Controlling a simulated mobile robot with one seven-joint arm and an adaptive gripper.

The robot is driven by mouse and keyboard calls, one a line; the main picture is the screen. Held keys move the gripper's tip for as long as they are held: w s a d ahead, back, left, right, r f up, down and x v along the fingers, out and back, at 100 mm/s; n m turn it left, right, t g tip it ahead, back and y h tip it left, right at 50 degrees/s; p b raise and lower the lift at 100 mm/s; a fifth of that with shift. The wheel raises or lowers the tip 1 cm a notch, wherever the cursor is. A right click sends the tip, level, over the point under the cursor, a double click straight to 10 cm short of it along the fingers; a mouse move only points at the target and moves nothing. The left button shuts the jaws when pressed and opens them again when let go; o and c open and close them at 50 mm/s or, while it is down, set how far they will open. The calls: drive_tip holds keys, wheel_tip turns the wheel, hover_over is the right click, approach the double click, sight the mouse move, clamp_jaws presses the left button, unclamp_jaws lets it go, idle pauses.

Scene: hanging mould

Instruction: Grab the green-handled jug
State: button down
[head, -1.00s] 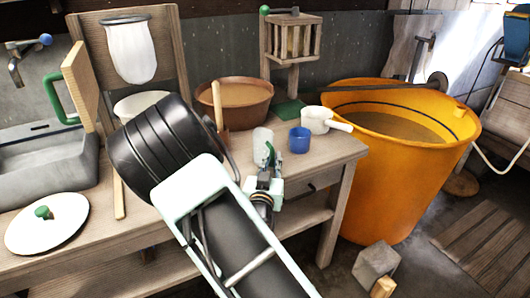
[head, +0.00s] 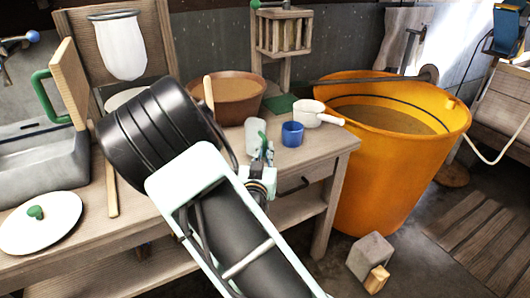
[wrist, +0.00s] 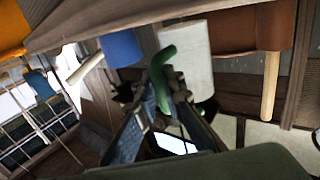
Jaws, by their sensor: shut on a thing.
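The green-handled jug (head: 255,137) is a pale, upright cylinder near the right end of the wooden bench, left of a blue mug (head: 292,134). My gripper (head: 265,153) is in front of the jug, on its handle side. In the wrist view the jug's pale body (wrist: 188,62) is beyond my fingers, and its curved green handle (wrist: 161,78) is between them. My gripper (wrist: 158,90) is shut on the handle there. The jug's base is partly hidden by my gripper in the head view, so I cannot tell whether it touches the bench.
A white pan (head: 312,113) stands behind the mug, with its handle pointing right. A brown basin (head: 228,106) is behind the jug. A large orange tub (head: 375,185) is right of the bench (head: 293,168). A white lid with a green knob (head: 62,228) lies at left.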

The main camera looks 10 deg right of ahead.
drive_tip(key=s+a+r+p, duration=0.5)
drive_tip(key=s+r+p, duration=0.6)
drive_tip(key=shift+s+p, duration=0.3)
idle(0.5)
drive_tip(key=shift+s+a+r+p, duration=0.15)
drive_tip(key=shift+s+p, duration=0.2)
drive_tip(key=shift+p, duration=0.4)
drive_tip(key=shift+s+a+p, duration=0.15)
drive_tip(key=shift+s+p, duration=0.15)
drive_tip(key=shift+p, duration=0.45)
drive_tip(key=shift+w, duration=0.15)
idle(1.1)
